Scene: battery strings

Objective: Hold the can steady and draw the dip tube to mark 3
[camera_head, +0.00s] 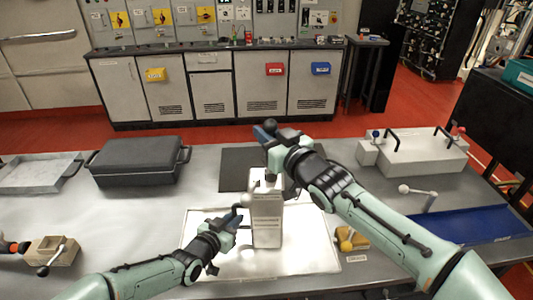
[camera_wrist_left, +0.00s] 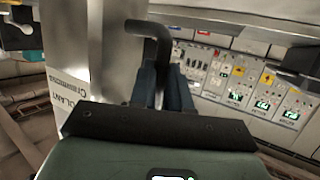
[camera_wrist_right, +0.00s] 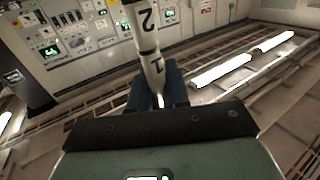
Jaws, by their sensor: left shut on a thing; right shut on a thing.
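The can (camera_head: 267,226) is a tall pale box standing upright on a light tray (camera_head: 320,262). My left gripper (camera_head: 237,214) is shut on the can's dark bent handle (camera_wrist_left: 150,32) at its left side. The can's printed wall (camera_wrist_left: 72,75) fills the left of the left wrist view. My right gripper (camera_head: 264,133) is above the can, shut on the dip tube (camera_wrist_right: 146,38). The tube is white with black bands; the numerals 2 and 1 show, 1 closer to the fingers. A dark round knob (camera_head: 271,124) shows at the right gripper. The tube's lower end is hidden.
A black case (camera_head: 137,162) and a metal tray (camera_head: 38,174) stand at the left. A dark mat (camera_head: 236,171) lies behind the can.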

